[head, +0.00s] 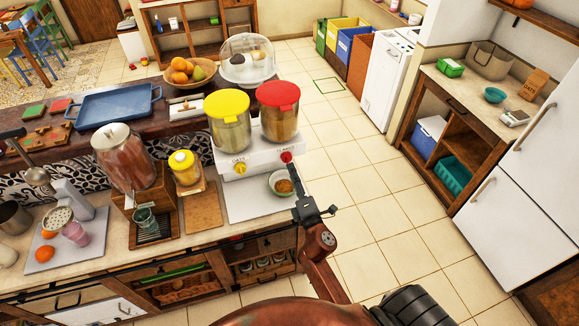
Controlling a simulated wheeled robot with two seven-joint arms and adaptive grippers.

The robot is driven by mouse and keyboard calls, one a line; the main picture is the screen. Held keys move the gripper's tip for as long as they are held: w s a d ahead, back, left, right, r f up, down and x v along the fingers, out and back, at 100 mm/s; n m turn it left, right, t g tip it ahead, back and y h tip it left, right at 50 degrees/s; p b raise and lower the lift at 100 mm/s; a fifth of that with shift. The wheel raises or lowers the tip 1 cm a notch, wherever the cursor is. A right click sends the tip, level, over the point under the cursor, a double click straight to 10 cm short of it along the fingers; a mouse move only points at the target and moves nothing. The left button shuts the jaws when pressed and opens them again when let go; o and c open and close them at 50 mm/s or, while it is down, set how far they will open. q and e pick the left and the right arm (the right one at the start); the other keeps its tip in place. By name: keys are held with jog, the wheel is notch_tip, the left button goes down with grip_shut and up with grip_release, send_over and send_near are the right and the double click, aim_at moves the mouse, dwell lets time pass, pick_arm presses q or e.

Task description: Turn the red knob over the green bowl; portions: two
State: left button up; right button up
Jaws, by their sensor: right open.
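The red knob (286,157) is on the front of a white dispenser stand (262,158), under the red-lidded canister (279,110) of brown grains. A small pale greenish bowl (271,190) stands below the red knob on a light board and holds some brown food. My right gripper (296,172) is open, right beside the knob and the bowl's right edge. Whether a finger touches the knob is too small to tell. My left gripper is not in view.
A yellow-lidded canister (228,118) with a yellow knob (240,168) stands left of the red one. A yellow-lidded jar (185,168) and a large red-brown dispenser (126,160) stand further left. The tiled floor right of the counter is open.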

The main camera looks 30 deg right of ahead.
jog(key=v, duration=0.6)
jog(key=shift+s+f, duration=0.1)
dwell(0.7)
notch_tip(320, 180, down, 15)
jog(key=w+a+m+g+y, duration=0.1)
jog(key=m+g+y, duration=0.1)
jog(key=s+a+f+m+g+y+b, duration=0.15)
jog(key=s+f, duration=0.25)
jog(key=f, duration=0.8)
jog(key=s+f+m+g, duration=0.3)
jog(key=s+f, duration=0.1)
jog(key=f, duration=0.7)
jog(key=s+a+f+m+g+b, duration=0.1)
jog(key=s+f+m+g, duration=0.15)
jog(key=f, duration=0.95)
jog(key=s+f+m+g+b, duration=0.2)
jog(key=s+f+m+g, duration=0.15)
jog(key=s+f, duration=1.35)
jog(key=s+d+f+m+g, duration=0.1)
jog(key=s+f+m+g, duration=0.1)
jog(key=s, duration=0.8)
jog(key=s+d+f+m+g, duration=0.1)
jog(key=s+f, duration=0.3)
jog(key=s, duration=0.6)
jog(key=shift+f+m+g+y, duration=0.35)
jog(key=shift+g+y, duration=0.1)
jog(key=shift+g, duration=0.4)
